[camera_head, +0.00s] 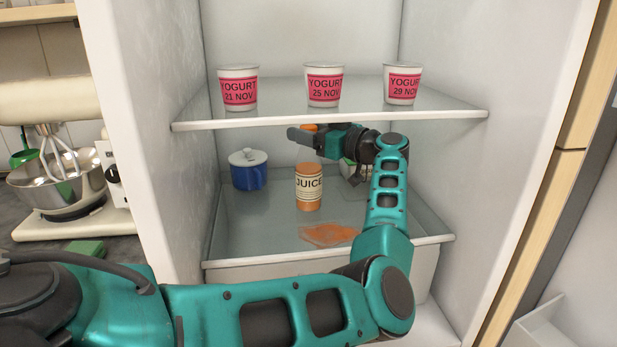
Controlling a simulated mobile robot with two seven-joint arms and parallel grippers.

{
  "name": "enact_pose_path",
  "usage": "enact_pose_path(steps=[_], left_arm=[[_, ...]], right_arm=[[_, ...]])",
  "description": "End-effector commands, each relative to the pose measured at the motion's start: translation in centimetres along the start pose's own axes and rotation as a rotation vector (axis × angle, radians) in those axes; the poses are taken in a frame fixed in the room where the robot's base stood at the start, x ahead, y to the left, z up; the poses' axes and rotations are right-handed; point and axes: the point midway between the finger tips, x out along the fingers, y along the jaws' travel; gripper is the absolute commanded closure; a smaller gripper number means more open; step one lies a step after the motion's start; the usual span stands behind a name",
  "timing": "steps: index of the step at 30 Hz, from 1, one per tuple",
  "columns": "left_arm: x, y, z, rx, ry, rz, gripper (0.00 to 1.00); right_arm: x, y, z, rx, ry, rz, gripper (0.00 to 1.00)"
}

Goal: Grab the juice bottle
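The juice bottle (309,188) stands upright on the lower glass shelf of the open fridge. It is orange with a cream label reading JUICE. My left arm reaches in from the left and bends back up into the fridge. My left gripper (304,137) is at the bottle's top, just below the upper shelf, pointing left. It covers the bottle's neck, and a bit of orange cap shows above it. The fingers are small and seen from the side, so I cannot tell whether they are shut on the bottle. My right gripper is out of view.
The upper shelf (330,121) holds three yogurt cups (324,86) close above my gripper. A blue pot with white lid (248,173) stands left of the bottle. A flat orange packet (330,235) lies in front. A container (350,172) is partly hidden behind my arm.

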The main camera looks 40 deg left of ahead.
Motion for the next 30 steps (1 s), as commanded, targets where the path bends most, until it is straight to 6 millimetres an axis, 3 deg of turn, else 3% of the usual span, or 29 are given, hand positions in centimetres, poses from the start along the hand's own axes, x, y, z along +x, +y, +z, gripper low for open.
enact_pose_path(steps=[2,17,30], left_arm=[[-0.03,0.01,-0.01,0.0,0.0,0.0,0.52],[-0.05,0.01,-0.02,0.0,0.0,0.0,1.0],[-0.05,0.01,-0.18,-0.002,0.003,0.0,1.0]], right_arm=[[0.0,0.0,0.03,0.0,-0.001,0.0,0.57],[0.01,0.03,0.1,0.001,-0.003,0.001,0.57],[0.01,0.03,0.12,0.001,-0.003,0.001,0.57]])
